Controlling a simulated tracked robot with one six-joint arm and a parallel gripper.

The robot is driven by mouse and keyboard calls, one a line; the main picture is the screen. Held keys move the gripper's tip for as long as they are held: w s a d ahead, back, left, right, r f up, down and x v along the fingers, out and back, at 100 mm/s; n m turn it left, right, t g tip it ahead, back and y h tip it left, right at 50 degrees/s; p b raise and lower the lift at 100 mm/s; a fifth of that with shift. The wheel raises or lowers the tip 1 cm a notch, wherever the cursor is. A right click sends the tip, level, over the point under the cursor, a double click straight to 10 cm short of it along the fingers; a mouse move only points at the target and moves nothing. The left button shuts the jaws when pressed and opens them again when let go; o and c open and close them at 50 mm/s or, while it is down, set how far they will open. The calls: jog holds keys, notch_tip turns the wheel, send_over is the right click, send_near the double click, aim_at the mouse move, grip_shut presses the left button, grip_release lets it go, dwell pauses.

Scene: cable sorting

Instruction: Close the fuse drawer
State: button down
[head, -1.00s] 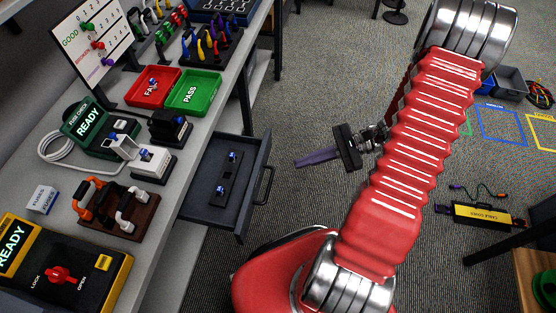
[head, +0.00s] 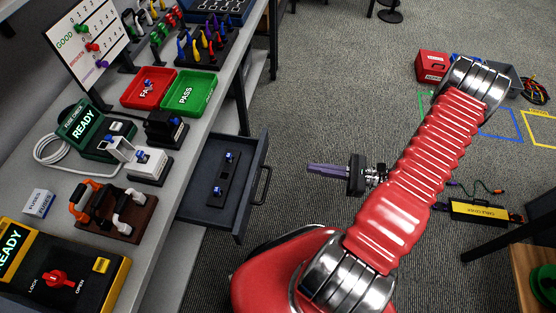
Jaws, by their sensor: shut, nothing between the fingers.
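The fuse drawer (head: 214,208) is a dark grey drawer pulled out from under the workbench's right edge. Its dark bar handle (head: 263,185) is on its right front face. Inside lies a black strip with two small blue-topped fuses (head: 230,157). My gripper (head: 312,170) is shut and empty, pointing left toward the handle. It is to the right of the drawer, apart from it, over the carpet.
The workbench (head: 152,215) holds red and green trays (head: 188,94), a FUSE CHECK box (head: 90,128), an orange-handled rack (head: 112,213) and a yellow lock panel (head: 62,278). Open carpet lies between the drawer and my gripper. A yellow-labelled case (head: 478,212) lies on the floor.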

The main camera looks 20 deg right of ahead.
aim_at(262, 159)
jog(key=shift+a, duration=0.1)
jog(key=shift+x, duration=6.95)
